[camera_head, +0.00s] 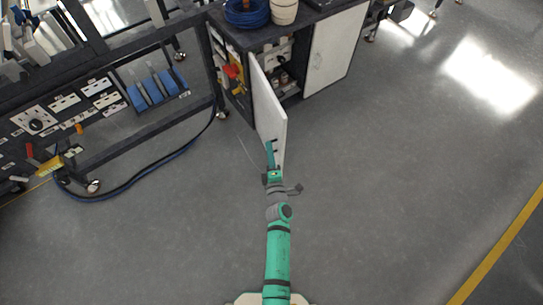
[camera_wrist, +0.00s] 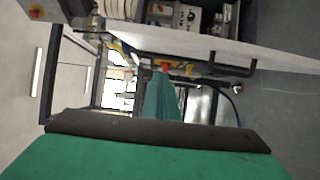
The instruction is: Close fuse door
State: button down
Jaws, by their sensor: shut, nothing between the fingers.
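The fuse door is a white panel (camera_head: 268,105) on the dark cabinet (camera_head: 238,45), standing open and swung out toward me. Its inner shelves show to the right of it. In the wrist view the door (camera_wrist: 200,42) is a white slab across the upper part, with a dark handle (camera_wrist: 232,66) on its face.
A second white door (camera_head: 333,50) on the cabinet's right is shut. A blue cable coil (camera_head: 247,12) and a white roll (camera_head: 284,11) sit on top. A dark rack (camera_head: 135,85) stands at left, with a black hose (camera_head: 130,183) on the floor. The floor at right is clear.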

jog(key=w+d, duration=0.3)
jog(key=w, duration=0.3)
jog(key=shift+w, duration=0.1)
dwell(0.4)
